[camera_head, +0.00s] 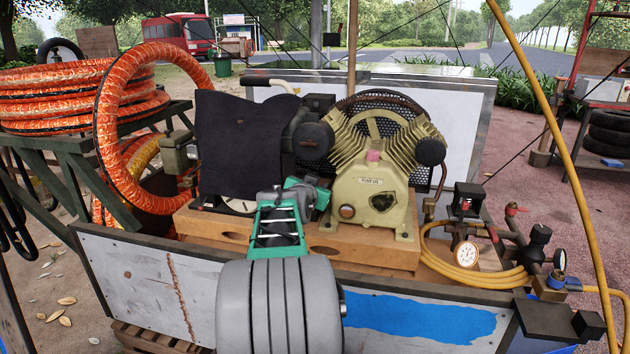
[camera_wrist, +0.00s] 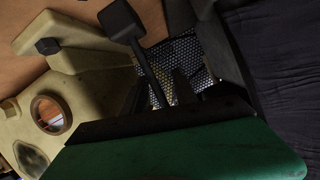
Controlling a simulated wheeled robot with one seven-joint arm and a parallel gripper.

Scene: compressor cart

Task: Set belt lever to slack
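A black lever with a blocky head (camera_wrist: 122,20) shows in the wrist view, its stem slanting down toward the perforated belt guard (camera_wrist: 185,60). It looks like the belt lever; its lower end is hidden behind my gripper. In the head view I cannot make it out. My gripper (camera_head: 298,190) is between the cloth-draped motor and the cream compressor pump (camera_head: 372,195). Its green and black body (camera_wrist: 185,150) fills the bottom of the wrist view, close to the lever. I cannot tell whether the fingers touch the lever or how far apart they are.
A dark cloth (camera_head: 240,135) covers the motor left of my gripper. The pump's sight glass (camera_wrist: 50,114) and bolted foot (camera_wrist: 62,40) are close by. Yellow hose (camera_head: 445,265), gauges and valves are at right. Orange hose coils (camera_head: 75,95) stand at left. The cart's front wall (camera_head: 135,285) is below my arm.

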